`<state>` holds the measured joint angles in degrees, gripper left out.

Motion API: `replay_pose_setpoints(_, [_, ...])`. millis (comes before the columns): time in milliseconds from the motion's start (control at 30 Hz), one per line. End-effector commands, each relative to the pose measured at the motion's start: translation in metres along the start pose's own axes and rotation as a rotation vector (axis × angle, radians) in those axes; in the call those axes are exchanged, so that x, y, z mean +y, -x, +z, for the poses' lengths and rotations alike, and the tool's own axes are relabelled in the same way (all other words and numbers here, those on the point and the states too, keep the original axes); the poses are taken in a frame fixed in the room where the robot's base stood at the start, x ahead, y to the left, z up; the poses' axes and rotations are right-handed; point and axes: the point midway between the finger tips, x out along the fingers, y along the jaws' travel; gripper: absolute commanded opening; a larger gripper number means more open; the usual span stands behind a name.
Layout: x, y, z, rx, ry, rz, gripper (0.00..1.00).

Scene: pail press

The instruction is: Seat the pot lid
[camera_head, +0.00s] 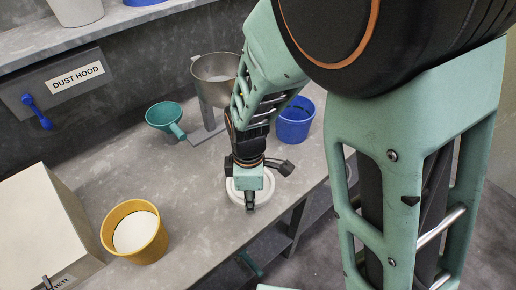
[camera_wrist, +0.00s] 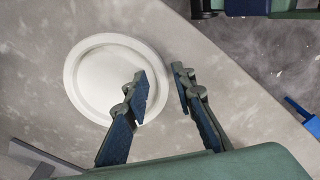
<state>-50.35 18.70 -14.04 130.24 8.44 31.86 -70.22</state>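A round white lid (camera_head: 235,193) with a raised rim lies flat on the grey bench near its front edge. It also shows whole but partly covered in the wrist view (camera_wrist: 104,76). My gripper (camera_head: 250,202) is above the lid, pointing down. In the wrist view my gripper (camera_wrist: 160,80) has its fingers apart with nothing held. One finger appears over the lid's right rim, the other just outside it. I cannot tell their height above it. A yellow pail (camera_head: 147,249) with white contents stands open at the lower left. A blue pail (camera_head: 294,125) stands behind my arm.
A teal funnel-shaped vessel (camera_head: 168,115) and a metal pot on a stand (camera_head: 216,84) are at the back. A pale box (camera_head: 36,228) fills the left. The dust hood (camera_head: 66,87) has a blue handle. Bench between yellow pail and lid is clear.

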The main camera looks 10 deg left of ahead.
Motion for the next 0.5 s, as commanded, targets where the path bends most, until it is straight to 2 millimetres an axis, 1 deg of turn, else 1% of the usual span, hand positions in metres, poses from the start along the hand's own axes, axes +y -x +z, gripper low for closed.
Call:
replay_pose_setpoints(33, [0.0002, 0.0019, -0.0002, 0.001, 0.000, 0.001, 0.18])
replay_pose_setpoints(200, [-0.0001, 0.0026, -0.0001, 0.000, 0.000, 0.000, 0.00])
replay_pose_setpoints(500, [0.0001, 0.0041, -0.0002, 0.001, 0.000, 0.000, 0.00])
